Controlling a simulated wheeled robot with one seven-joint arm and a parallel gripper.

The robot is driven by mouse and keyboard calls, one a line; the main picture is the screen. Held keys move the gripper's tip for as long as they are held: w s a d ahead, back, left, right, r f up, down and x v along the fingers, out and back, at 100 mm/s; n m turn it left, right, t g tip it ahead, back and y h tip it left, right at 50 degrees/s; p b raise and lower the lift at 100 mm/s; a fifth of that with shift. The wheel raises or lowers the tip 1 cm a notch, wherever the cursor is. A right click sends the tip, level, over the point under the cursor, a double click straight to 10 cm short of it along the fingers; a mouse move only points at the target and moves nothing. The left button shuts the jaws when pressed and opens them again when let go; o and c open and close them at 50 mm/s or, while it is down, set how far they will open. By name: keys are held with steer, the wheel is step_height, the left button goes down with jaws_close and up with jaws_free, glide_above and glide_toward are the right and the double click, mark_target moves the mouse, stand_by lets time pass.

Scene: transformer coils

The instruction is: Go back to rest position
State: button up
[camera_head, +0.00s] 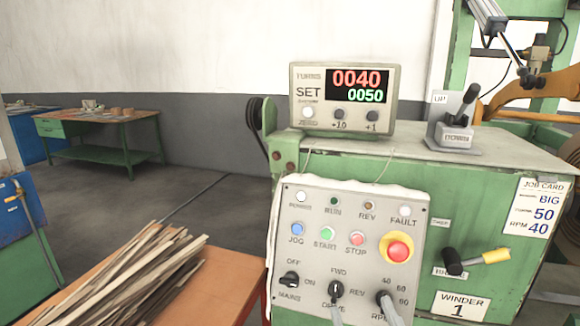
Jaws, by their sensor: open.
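Two grey fingertips of my gripper (364,313) rise from the bottom edge, in front of the grey control panel (315,222). They are apart, with nothing seen between them. The left fingertip overlaps the area just under the black drive knob (336,289). The right one is just under the black RPM knob (383,298). Whether they touch the knobs I cannot tell. The rest of my gripper and my arm are out of the frame.
The green winder (470,200) carries a turns counter (300,85) showing 0040 and 0050, and a lever (458,110). A red stop button (398,249) and a black-and-yellow handle (475,260) stick out. Wooden strips (140,285) lie on an orange table (225,275). Floor (200,205) behind is open.

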steer(key=s+d+f+m+g+p, duration=0.1)
steer(key=s+d+f, duration=0.2)
steer(key=s, duration=0.7)
steer(key=s+d+f+m+g+h+p, duration=0.1)
steer(key=s+d+f+g, duration=0.1)
steer(key=s+f, duration=0.4)
steer(key=s+d+f+m+g+h+p, duration=0.1)
steer(key=s+d+f, duration=0.3)
steer(key=s, duration=1)
steer(key=shift+s+d+f+g+p, duration=0.15)
steer(key=shift+d+f+g+p, duration=0.15)
steer(key=shift+g, duration=0.3)
steer(key=shift+c, duration=0.5)
